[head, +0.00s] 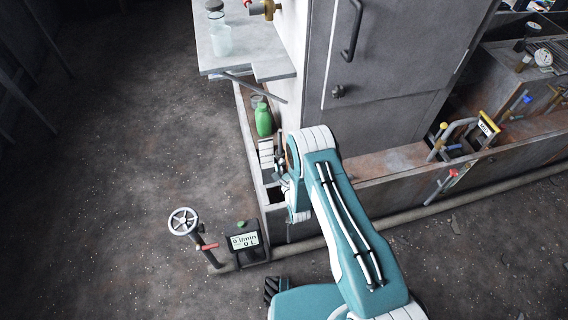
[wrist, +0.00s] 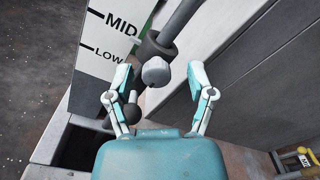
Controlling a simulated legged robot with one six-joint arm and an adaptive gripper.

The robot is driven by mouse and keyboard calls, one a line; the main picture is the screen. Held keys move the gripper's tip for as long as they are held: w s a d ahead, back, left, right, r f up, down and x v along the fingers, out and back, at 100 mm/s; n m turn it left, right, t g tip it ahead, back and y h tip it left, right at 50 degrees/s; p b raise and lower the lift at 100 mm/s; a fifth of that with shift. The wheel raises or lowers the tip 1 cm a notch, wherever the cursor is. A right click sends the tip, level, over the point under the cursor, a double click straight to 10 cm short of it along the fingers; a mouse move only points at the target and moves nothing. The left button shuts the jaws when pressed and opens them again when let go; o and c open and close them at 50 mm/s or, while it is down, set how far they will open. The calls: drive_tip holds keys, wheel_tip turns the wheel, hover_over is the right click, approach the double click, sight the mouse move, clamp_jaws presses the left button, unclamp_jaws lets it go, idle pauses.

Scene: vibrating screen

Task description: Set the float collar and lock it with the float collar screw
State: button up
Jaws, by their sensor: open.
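In the wrist view a dark collar (wrist: 158,46) sits around a grey rod (wrist: 182,18), close to a pale rounded end (wrist: 155,72). I take it to be the float collar. I cannot tell whether either finger touches anything. In the head view my gripper (head: 281,166) is beside the wall's corner, and the collar cannot be made out.
A white gauge plate (wrist: 92,62) marked MID and LOW stands at left in the wrist view. In the head view a green bottle (head: 263,120), a grey cabinet (head: 375,75), a valve wheel (head: 183,221) and a flow display (head: 245,241) surround my arm. Open floor lies left.

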drive_tip(key=v, duration=1.2)
